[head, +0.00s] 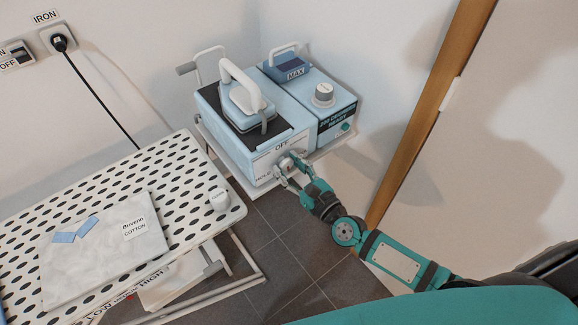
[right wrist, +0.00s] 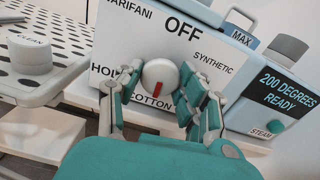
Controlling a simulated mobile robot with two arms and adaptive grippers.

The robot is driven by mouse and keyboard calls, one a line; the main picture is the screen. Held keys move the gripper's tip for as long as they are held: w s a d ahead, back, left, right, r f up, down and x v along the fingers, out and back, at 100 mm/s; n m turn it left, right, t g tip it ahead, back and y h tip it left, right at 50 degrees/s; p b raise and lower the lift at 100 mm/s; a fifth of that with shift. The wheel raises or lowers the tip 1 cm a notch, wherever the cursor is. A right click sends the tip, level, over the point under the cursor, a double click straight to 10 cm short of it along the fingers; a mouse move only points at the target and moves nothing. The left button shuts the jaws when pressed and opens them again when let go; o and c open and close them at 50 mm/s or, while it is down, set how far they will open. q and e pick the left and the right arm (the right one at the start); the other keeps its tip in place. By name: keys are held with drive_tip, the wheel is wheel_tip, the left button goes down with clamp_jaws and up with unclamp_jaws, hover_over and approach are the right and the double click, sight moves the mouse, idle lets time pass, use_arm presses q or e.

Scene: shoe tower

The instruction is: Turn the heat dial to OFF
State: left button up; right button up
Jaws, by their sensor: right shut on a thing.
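The heat dial (right wrist: 160,74) is a round white knob with a red mark, on the white front panel (right wrist: 135,42) of the pale blue iron station (head: 228,140). The red mark points down, toward the word COTTON. OFF is printed above the dial, SYNTHETIC to its right and a partly hidden HO... label to its left. My left gripper is not in view.
A perforated ironing board (head: 185,165) with cloth (head: 95,250) and white knob (head: 219,199) is left. A wooden door frame (head: 430,110) is right.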

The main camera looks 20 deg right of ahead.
drive_tip(key=n, duration=0.5)
drive_tip(key=n+p, duration=0.1)
drive_tip(key=n, duration=0.3)
drive_tip(key=shift+n, duration=0.3)
drive_tip(key=n+p, duration=0.1)
drive_tip(key=n, duration=0.3)
drive_tip(key=shift+n, duration=0.3)
drive_tip(key=n+p, duration=0.1)
drive_tip(key=n, duration=0.3)
drive_tip(key=shift+n, duration=0.3)
drive_tip(key=n+p, duration=0.1)
drive_tip(key=n, duration=0.3)
drive_tip(key=n+p, duration=0.1)
drive_tip(key=n, duration=0.3)
drive_tip(key=n+p, duration=0.1)
drive_tip(key=n, duration=0.3)
drive_tip(key=shift+n, duration=1.8)
drive_tip(key=shift+f+n, duration=0.1)
drive_tip(key=shift+n, duration=0.2)
